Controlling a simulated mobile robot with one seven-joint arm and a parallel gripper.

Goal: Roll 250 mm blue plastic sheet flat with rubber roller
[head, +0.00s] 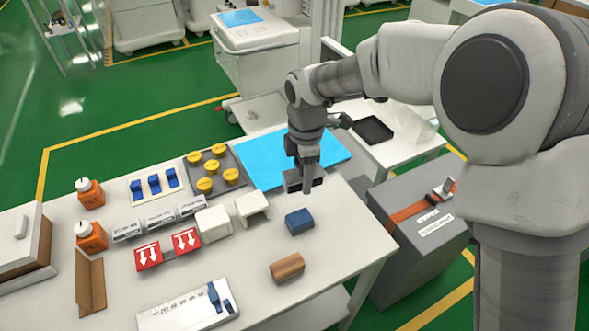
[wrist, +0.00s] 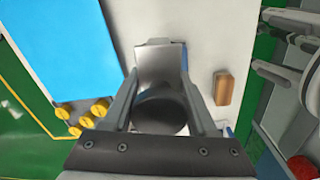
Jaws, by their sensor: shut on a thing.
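The blue plastic sheet (head: 262,172) lies flat on the table's far side, partly hidden behind my wrist. It also shows in the wrist view at upper left (wrist: 65,45). My gripper (head: 305,182) is above the table by the sheet's near right edge. In the wrist view my gripper (wrist: 158,90) is shut on a dark, rounded piece with a grey metal part, seemingly the rubber roller (wrist: 160,106). The held piece appears to be right of the sheet and apart from it. Its underside is hidden, and I cannot tell its height above the table.
A blue block (head: 299,221) and a brown block (head: 287,267) lie near the table's right edge. Yellow knobs on a grey plate (head: 220,165) sit left of the sheet. White blocks (head: 213,223) and red arrow-marked blocks (head: 186,240) stand nearby. A grey bin (head: 420,235) is beside the table.

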